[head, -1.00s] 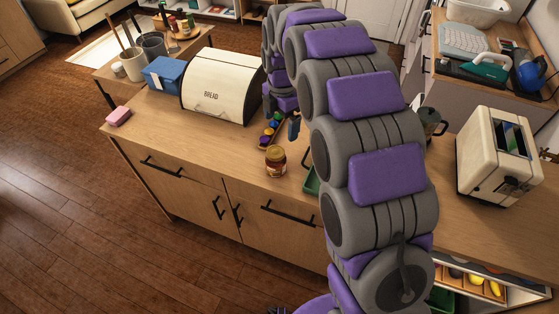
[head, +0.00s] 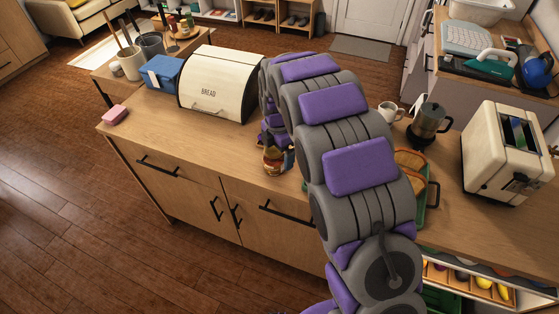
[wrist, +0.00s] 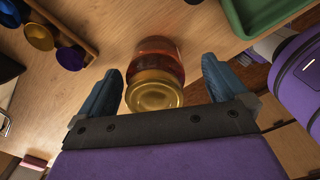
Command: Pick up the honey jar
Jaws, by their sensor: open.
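The honey jar (wrist: 157,72) has a gold lid and amber contents. In the wrist view it stands on the wooden counter between the two blue fingers of my gripper (wrist: 163,85). The fingers are spread, with a gap on each side of the jar, and it is not gripped. In the head view the jar (head: 272,163) is near the counter's front edge, partly hidden by my gripper and arm.
A wooden rack of coloured capsules (wrist: 62,35) is at upper left in the wrist view, and a green tray (wrist: 262,12) at upper right. In the head view, a bread box (head: 215,85) stands behind the jar. A moka pot (head: 428,122) and toaster (head: 503,150) are to the right.

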